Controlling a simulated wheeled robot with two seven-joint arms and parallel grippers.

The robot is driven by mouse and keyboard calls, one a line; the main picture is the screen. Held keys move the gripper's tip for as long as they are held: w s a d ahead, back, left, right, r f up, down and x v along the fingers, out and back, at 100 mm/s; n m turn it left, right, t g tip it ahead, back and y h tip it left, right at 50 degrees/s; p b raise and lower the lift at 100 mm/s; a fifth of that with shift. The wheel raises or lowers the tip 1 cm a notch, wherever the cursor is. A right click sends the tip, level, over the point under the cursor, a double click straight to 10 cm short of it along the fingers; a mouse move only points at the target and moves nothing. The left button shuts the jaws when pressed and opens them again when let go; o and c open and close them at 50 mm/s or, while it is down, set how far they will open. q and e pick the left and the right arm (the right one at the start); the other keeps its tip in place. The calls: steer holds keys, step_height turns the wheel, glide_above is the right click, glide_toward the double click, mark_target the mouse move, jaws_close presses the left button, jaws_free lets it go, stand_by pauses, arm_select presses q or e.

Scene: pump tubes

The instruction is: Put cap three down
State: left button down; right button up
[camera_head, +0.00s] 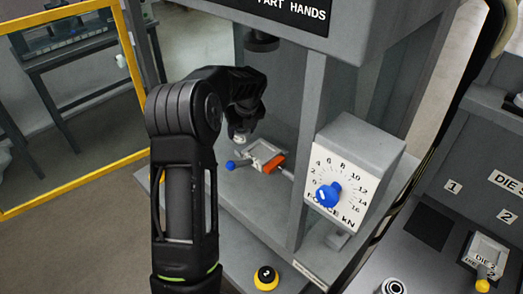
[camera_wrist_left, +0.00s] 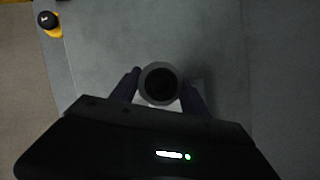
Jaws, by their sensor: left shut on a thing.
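My left gripper (camera_head: 244,117) is over the press bed, at the left of the grey fixture. It is shut on a small pale round cap (camera_head: 240,138), whose lower part shows below the fingers. In the left wrist view the cap (camera_wrist_left: 160,85) is a grey ring with a dark centre, between the two fingertips of the left gripper (camera_wrist_left: 161,88). The arm hides part of the bed, and I cannot tell whether the cap touches it. No number shows on the cap. My right gripper is not in view.
The fixture (camera_head: 262,154) has an orange block (camera_head: 273,165) and a blue-knobbed handle (camera_head: 231,165). The press ram (camera_head: 262,41) hangs above. A force dial box (camera_head: 345,178) stands at right. A black-and-yellow button (camera_head: 265,278) is in front. A yellow frame (camera_head: 75,185) edges the left.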

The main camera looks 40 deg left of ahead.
arm_select(q)
steer(key=d, duration=0.2)
steer(key=w+d+b, duration=0.1)
steer(key=d, duration=0.3)
steer(key=shift+w+b, duration=0.35)
steer(key=shift+w, duration=0.05)
steer(key=shift+w+d, duration=0.1)
steer(key=shift+d, duration=0.2)
step_height(320, 180, down, 4)
steer(key=b, duration=0.3)
steer(key=shift+r+b, duration=0.2)
steer(key=shift+b, duration=0.2)
steer(key=shift+r, duration=0.1)
